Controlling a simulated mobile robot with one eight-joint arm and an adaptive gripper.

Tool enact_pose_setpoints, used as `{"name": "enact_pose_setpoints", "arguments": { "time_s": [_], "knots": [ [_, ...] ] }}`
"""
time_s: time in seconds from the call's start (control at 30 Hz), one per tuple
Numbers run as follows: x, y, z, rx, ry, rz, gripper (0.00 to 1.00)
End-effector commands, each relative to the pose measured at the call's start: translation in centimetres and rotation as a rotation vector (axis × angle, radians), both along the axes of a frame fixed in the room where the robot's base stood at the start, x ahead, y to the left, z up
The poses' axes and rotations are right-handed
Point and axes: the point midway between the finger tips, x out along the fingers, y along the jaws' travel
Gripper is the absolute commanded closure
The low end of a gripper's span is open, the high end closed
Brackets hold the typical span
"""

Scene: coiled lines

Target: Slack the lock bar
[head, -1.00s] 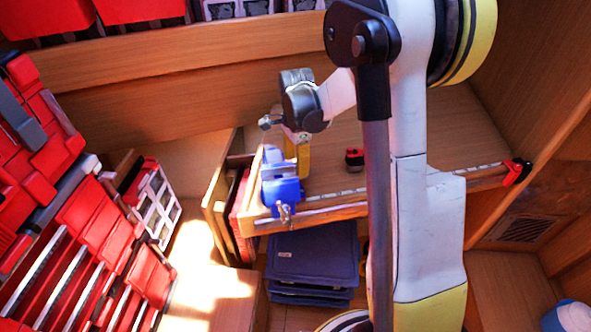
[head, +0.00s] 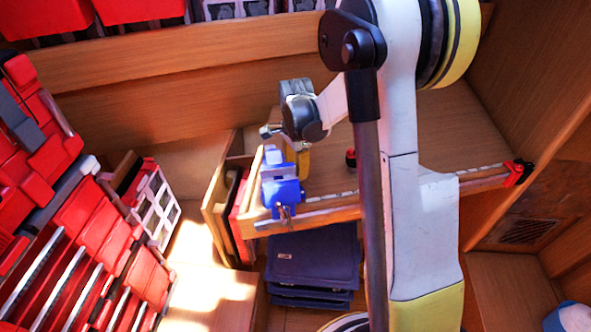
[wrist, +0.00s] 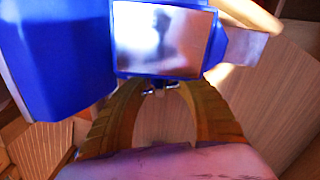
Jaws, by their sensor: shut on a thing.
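A blue vise (head: 280,190) with bright metal jaws is fixed at the left front corner of the wooden bench. In the wrist view, its blue body (wrist: 60,60) and a shiny metal jaw face (wrist: 165,40) fill the top. My gripper (wrist: 160,84) has yellow ribbed fingers that close together just below the jaw. It is shut on a small metal bar, which I take as the lock bar (wrist: 161,89); only short bits of it show. In the head view, my gripper (head: 303,165) points down behind the vise, and its fingertips and the bar are hidden.
The wooden bench top (head: 430,140) is largely clear, with a small red and black item (head: 351,158) partly behind my arm. Blue folded stacks (head: 312,260) lie below. Red bins (head: 90,220) stand at left. A red clamp (head: 518,172) sits at the bench's right end.

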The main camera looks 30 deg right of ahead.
Motion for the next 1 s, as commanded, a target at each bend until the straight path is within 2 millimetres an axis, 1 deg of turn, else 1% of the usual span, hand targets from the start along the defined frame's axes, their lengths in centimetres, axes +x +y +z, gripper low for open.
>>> {"name": "enact_pose_setpoints", "arguments": {
  "time_s": [0.13,0.37,0.4,0.47,0.8,0.87,0.97,1.0],
  "knots": [
    [0.0,-0.1,0.0,0.000,0.002,0.081,0.96],
    [-0.1,-0.1,0.1,0.000,0.002,0.087,0.96],
    [-0.1,-0.1,0.1,0.000,0.002,0.087,0.60],
    [-0.1,-0.1,0.1,0.000,0.002,0.086,0.42],
    [0.0,-0.1,0.3,0.000,0.000,0.087,0.42],
    [0.0,0.0,0.7,0.000,0.000,0.087,0.42],
    [0.0,0.0,2.2,0.000,0.000,0.086,0.42],
    [0.0,0.0,3.1,0.000,0.000,0.086,0.42]
  ]
}}
